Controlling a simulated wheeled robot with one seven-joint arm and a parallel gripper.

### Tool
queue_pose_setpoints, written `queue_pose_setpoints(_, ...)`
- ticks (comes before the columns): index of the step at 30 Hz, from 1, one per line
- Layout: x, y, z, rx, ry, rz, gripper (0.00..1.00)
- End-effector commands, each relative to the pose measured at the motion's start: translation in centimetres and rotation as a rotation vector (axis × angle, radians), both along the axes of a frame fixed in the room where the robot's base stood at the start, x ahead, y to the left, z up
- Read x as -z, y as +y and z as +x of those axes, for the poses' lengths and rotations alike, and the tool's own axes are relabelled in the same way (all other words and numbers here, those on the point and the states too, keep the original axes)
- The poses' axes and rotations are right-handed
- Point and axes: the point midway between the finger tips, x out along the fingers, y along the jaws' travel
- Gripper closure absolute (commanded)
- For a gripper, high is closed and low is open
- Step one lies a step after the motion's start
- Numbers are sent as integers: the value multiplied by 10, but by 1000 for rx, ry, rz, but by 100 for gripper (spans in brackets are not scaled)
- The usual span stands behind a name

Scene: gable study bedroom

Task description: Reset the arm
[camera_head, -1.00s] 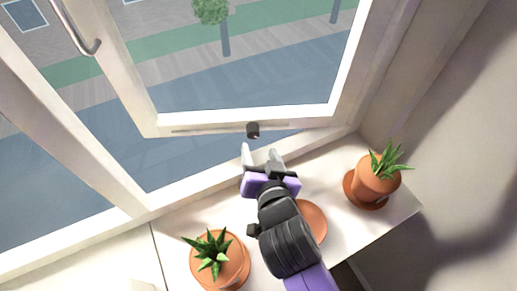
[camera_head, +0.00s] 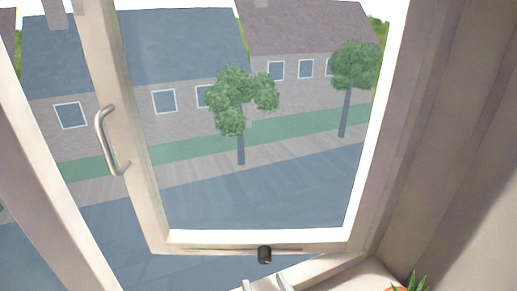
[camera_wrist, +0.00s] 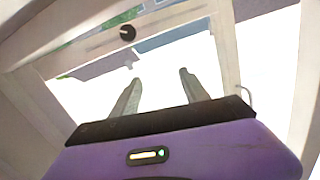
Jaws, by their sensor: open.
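My gripper (camera_wrist: 156,80) is open in the wrist view, with its two grey fingers apart and nothing between them. In the head view only the fingertips (camera_head: 265,285) show at the bottom edge, just below the dark knob (camera_head: 264,255) on the window's lower rail. The rest of my arm is out of that view. The wrist view also shows the dark knob (camera_wrist: 127,33), above and to the left of the fingers.
The window sash (camera_head: 160,215) stands ajar, with a metal handle (camera_head: 110,142) on its left side. A potted plant (camera_head: 412,284) shows partly at the bottom right. A sloped wall (camera_head: 450,150) closes off the right side. Houses and trees lie outside.

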Motion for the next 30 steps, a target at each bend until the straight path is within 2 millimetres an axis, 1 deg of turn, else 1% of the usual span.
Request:
queue_pose_setpoints(1,5,-10,-12,-4,-13,-16,47)
queue_pose_setpoints(7,11,-46,-59,-8,-78,-70,47)
queue_pose_setpoints(16,16,-100,-133,50,-107,-124,47)
queue_pose_setpoints(23,18,-137,-190,128,-71,-148,47)
queue_pose_setpoints(27,20,-156,-224,185,-17,-151,47)
queue_pose_setpoints(30,25,-167,-247,225,40,-148,47)
